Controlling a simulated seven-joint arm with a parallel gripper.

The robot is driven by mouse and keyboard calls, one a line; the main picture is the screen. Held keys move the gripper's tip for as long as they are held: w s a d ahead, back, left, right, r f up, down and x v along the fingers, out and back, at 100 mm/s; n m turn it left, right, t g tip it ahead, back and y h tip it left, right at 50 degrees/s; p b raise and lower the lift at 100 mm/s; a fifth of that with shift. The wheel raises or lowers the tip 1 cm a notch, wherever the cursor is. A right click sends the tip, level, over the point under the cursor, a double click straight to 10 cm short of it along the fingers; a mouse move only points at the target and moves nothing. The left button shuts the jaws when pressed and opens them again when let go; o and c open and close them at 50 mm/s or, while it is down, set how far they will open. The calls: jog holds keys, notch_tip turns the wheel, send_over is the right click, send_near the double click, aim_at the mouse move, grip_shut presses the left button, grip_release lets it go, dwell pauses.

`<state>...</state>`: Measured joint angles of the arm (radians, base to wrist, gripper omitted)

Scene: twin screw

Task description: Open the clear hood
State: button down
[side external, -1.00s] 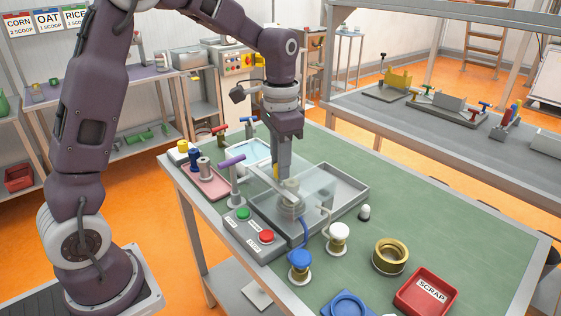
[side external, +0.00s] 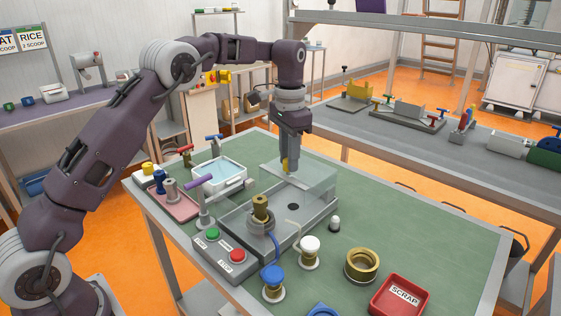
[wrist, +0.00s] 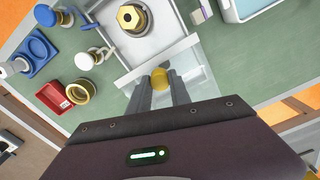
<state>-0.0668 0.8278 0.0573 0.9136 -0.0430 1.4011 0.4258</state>
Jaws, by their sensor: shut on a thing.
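The clear hood (side external: 312,176) is a see-through panel over the far right part of the grey metal tray (side external: 322,215). It also shows in the wrist view (wrist: 192,83). My gripper (side external: 287,170) is above the hood, shut on its yellow knob (wrist: 159,78); the knob sits between the two fingertips in the wrist view. A brass hex fitting (side external: 260,208) stands uncovered in the near left part of the tray and shows in the wrist view (wrist: 132,18). Whether the hood slides or swings, I cannot tell.
A grey box with green (side external: 212,234) and red buttons (side external: 236,256) stands by the tray's near left. A lever with a purple handle (side external: 200,182) and a white-rimmed bin (side external: 219,174) are left. A brass ring (side external: 361,265) and red scrap bin (side external: 399,296) lie right.

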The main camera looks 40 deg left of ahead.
jog(key=c, duration=1.2)
grip_release()
notch_tip(320, 180, up, 7)
jog(key=shift+r, duration=0.1)
jog(key=s+d+r+n+t, duration=0.1)
jog(key=s+r+t, duration=0.1)
jog(key=s+r, duration=0.5)
jog(key=s+d+r+n+t, duration=0.15)
jog(key=s+r, duration=0.25)
jog(key=s, duration=0.7)
jog(key=s+f, duration=0.3)
jog(key=s, duration=0.3)
jog(key=s+d+f+t, duration=0.1)
jog(key=s+f, duration=0.2)
jog(key=s, duration=0.3)
jog(key=s+d+f+n+t, duration=0.1)
jog(key=s+f, duration=0.3)
jog(key=s, duration=0.2)
jog(key=shift+s, duration=0.35)
